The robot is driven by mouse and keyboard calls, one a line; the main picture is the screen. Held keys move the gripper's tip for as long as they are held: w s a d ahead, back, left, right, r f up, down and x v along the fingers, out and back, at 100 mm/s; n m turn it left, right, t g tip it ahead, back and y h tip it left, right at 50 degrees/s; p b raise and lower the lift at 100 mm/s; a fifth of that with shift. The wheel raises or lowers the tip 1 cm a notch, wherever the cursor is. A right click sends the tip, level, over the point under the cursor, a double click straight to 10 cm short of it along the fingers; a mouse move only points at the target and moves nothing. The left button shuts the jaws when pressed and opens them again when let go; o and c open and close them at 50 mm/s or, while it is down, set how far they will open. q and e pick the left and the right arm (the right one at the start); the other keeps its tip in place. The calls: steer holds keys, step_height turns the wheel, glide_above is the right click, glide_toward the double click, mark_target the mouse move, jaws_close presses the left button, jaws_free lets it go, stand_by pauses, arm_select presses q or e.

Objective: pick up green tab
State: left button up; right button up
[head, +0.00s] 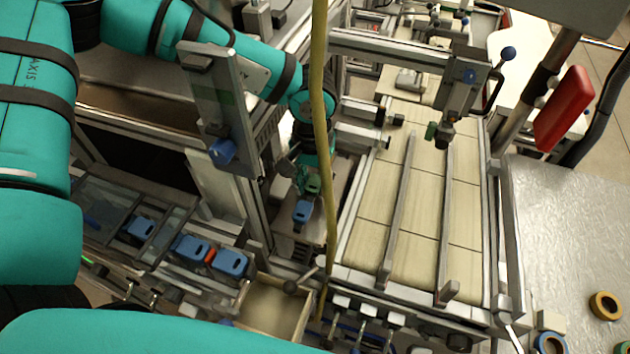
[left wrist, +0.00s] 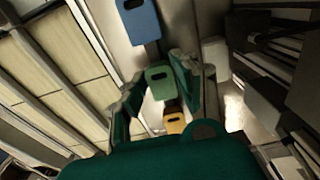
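The green tab (left wrist: 160,83) is in the middle of the left wrist view, between a blue tab (left wrist: 139,22) and a yellow tab (left wrist: 175,123). My left gripper (left wrist: 155,72) is open, with its fingers on either side of the green tab. The fingertips are very close to it; I cannot tell whether they touch. In the head view my left gripper (head: 308,172) reaches down behind the yellow cable, and the green tab (head: 313,184) shows just above the blue tab (head: 302,213). My right gripper is not in view.
A yellow cable (head: 319,120) hangs in front of my left arm. A conveyor (head: 425,190) with metal rails lies to the right. Several blue tabs (head: 191,248) sit in a rack at lower left. Tape reels (head: 605,306) lie on the metal table (head: 565,225).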

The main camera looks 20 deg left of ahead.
arm_select(q)
steer(key=shift+c, duration=0.7)
